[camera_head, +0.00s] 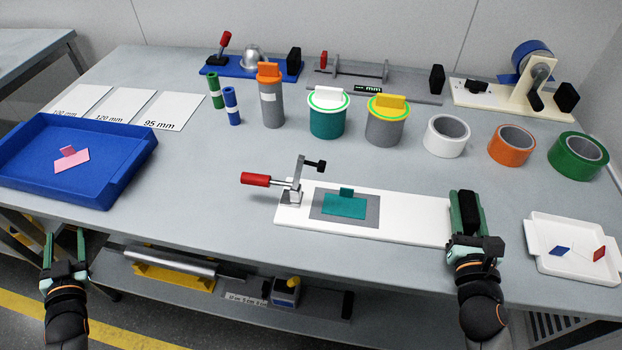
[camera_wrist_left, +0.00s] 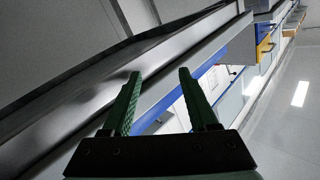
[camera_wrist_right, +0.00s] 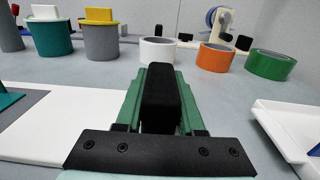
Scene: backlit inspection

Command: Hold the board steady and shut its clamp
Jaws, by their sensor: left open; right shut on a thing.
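The white board (camera_head: 415,226) lies flat on the table with a grey pad (camera_head: 322,213) and a teal plate (camera_head: 344,206) on it. The toggle clamp (camera_head: 292,192) is at the board's left end. Its red handle (camera_head: 256,179) points left and its arm with the black tip (camera_head: 315,166) stands raised, clear of the plate. My right gripper (camera_head: 466,215) is shut on a black block (camera_head: 468,212) at the board's right end; the block also shows in the right wrist view (camera_wrist_right: 159,98). My left gripper (camera_head: 64,248) is open and empty, in front of the table's left edge.
A blue tray (camera_head: 125,172) with a pink piece is at the left. A white tray (camera_head: 567,267) with small red and blue pieces is at the right. Canisters, tape rolls (camera_head: 447,136) and fixtures line the back. The tabletop left of the clamp is clear.

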